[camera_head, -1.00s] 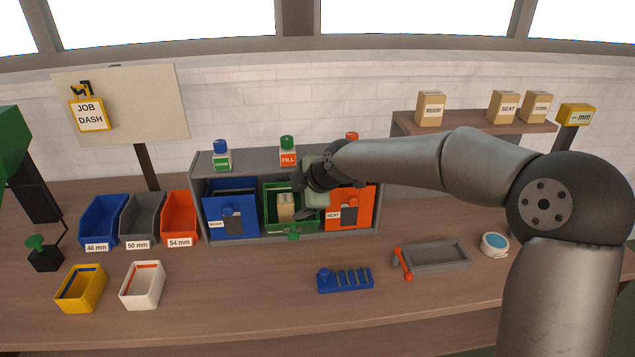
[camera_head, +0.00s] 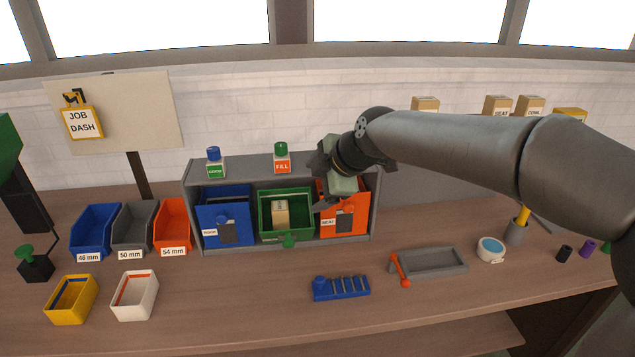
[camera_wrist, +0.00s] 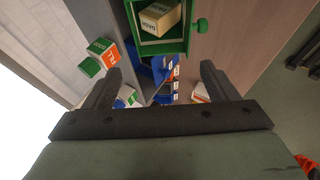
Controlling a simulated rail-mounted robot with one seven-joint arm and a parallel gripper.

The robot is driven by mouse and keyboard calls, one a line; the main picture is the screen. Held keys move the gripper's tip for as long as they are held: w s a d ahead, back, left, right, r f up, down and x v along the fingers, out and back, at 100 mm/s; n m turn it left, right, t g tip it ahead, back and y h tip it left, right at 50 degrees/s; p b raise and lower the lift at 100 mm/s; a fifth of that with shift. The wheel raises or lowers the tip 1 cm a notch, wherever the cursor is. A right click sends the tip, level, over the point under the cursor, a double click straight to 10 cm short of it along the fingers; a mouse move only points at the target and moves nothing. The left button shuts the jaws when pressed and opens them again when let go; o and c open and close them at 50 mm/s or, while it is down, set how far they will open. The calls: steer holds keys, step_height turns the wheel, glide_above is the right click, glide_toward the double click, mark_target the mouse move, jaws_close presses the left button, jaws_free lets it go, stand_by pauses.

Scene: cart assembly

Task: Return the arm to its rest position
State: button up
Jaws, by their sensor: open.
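My gripper (camera_wrist: 158,88) is open in the wrist view, with nothing between its two dark fingers. In the head view my gripper (camera_head: 318,180) is in front of the right part of the grey cabinet (camera_head: 188,218), over the top of the orange drawer (camera_head: 345,222). It hides part of that drawer and of the cabinet top. The green drawer (camera_head: 289,240) is pulled out and holds a tan box (camera_head: 280,213). The same box (camera_wrist: 159,17) shows in the wrist view, beyond the fingers.
A FILL bottle (camera_head: 282,158) and a green-labelled bottle (camera_head: 214,163) stand on the cabinet. Blue, grey and orange bins (camera_head: 97,229) are at left. A blue slotted block (camera_head: 341,288) and grey tray (camera_head: 440,262) lie in front. The near middle bench is clear.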

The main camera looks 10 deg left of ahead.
steer(key=s+d+f+m+g+h, duration=0.1)
steer(key=s+d+f+m+h, duration=0.1)
steer(key=s+d+f+m, duration=0.2)
steer(key=s+d+f+m+g+h, duration=0.2)
steer(key=s+d+f+m, duration=0.3)
steer(key=s+d+m, duration=0.6)
steer(key=s+d+f+m+g+h, duration=0.1)
steer(key=s+d+f+m+h, duration=0.1)
steer(key=s+d+f+m, duration=0.3)
steer(key=s+d+m, duration=0.3)
steer(key=s+d, duration=0.3)
steer(key=s, duration=0.2)
steer(key=shift+f+h, duration=0.2)
steer(key=shift+h, duration=0.1)
